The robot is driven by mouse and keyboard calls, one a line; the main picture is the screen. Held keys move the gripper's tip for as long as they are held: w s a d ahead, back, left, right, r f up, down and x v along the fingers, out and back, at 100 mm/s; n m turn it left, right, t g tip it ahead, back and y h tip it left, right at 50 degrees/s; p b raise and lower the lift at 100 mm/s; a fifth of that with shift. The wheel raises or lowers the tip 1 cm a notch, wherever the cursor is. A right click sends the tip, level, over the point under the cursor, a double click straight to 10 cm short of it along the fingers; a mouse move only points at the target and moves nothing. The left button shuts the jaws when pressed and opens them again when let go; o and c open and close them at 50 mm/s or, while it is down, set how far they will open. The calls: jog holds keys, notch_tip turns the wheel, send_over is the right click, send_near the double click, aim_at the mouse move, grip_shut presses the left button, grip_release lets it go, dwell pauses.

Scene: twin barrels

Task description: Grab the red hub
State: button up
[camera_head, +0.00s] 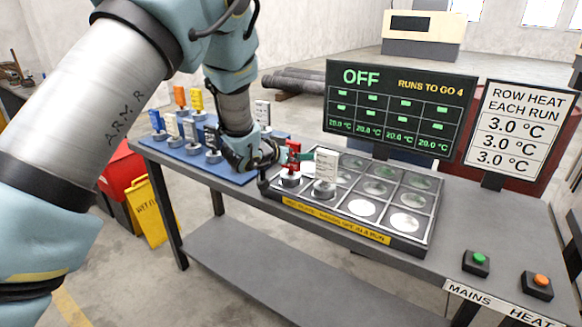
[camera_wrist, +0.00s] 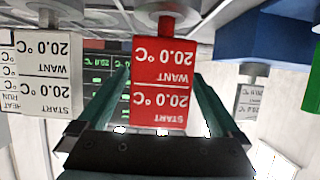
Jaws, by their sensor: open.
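The red hub (camera_head: 293,150) is an upright red block with a label, on a round pale base in the left part of the heating tray (camera_head: 428,222). In the wrist view the red hub (camera_wrist: 160,70) appears upside down, its label reading START 20.0 °C and WANT 20.0 °C. My gripper (camera_head: 283,156) is open at the red hub, coming from the left. In the wrist view its two fingers lie on either side of the hub, with gaps visible between hub and fingers.
A white hub (camera_head: 326,166) stands close right of the red one in the tray. Several colored and white hubs stand on a blue mat (camera_head: 228,172) at left. A display (camera_head: 392,108) reading OFF stands behind the tray. Green (camera_head: 479,259) and orange (camera_head: 540,281) buttons sit at right.

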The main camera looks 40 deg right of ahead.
jog(key=shift+w+d+f, duration=0.15)
jog(key=shift+d+f, duration=0.1)
jog(key=shift+d, duration=0.3)
jog(key=shift+c, duration=0.2)
grip_shut()
dwell(0.4)
jog(key=shift+r, duration=0.15)
